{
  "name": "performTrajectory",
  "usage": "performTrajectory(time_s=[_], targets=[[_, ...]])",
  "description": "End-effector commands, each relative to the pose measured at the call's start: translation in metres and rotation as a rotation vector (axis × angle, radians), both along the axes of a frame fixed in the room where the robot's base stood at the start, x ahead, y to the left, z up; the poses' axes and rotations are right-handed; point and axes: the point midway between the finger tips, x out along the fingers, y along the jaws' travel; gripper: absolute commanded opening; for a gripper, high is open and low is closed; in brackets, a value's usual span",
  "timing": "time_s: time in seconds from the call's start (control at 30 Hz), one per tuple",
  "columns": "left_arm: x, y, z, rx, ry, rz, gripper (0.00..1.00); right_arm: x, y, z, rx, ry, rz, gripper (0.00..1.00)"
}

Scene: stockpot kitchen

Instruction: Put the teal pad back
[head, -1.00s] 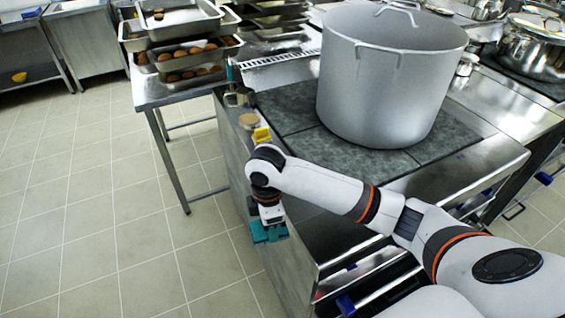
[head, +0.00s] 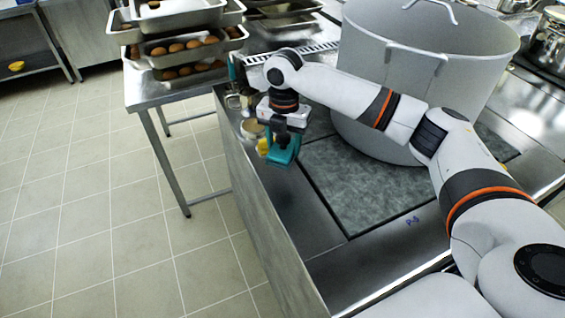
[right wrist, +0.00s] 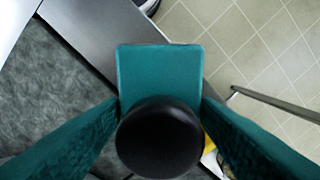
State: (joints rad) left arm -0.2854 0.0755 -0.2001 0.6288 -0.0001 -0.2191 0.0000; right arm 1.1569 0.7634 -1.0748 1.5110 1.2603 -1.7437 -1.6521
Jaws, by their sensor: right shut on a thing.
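The teal pad (right wrist: 160,75) is a flat rectangle with a round black knob (right wrist: 160,137), seen from above in the right wrist view. My right gripper (head: 283,150) has teal fingers and is shut on the pad at its knob. In the head view it hangs above the left strip of the steel counter, beside the dark stone slab. There, the pad is hard to tell from the teal fingers. I cannot tell whether the pad touches the counter. My left gripper is not in view.
A large stockpot (head: 428,75) stands on the stone slab (head: 365,190), behind my right arm. A yellow thing (head: 264,147) and a round beige-topped thing (head: 252,129) are close to the gripper. Trays of brown round food (head: 185,45) stand at the back left. The front counter is clear.

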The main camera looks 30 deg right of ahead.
Motion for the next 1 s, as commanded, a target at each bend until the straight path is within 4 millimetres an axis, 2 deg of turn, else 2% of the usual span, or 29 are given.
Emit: performTrajectory(time_s=[0.17,0.27,0.4,0.5,0.7,0.87,1.0], targets=[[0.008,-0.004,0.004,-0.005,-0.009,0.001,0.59,-0.001,0.000,-0.021,0.000,0.005,0.002,0.35],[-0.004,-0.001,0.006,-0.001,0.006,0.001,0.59,-0.001,0.000,-0.037,0.000,0.004,0.001,0.35],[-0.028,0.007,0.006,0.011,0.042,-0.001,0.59,-0.001,0.000,-0.051,0.000,0.001,0.001,0.35],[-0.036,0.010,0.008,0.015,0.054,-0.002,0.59,-0.001,0.000,-0.064,0.000,0.004,0.001,0.35],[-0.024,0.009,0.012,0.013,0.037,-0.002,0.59,-0.001,0.001,-0.094,-0.001,0.002,0.000,0.35],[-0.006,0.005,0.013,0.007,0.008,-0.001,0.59,-0.001,0.001,-0.100,0.000,0.000,0.001,0.35],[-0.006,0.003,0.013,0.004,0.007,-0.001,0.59,-0.001,0.001,-0.100,0.000,0.000,0.001,0.35]])
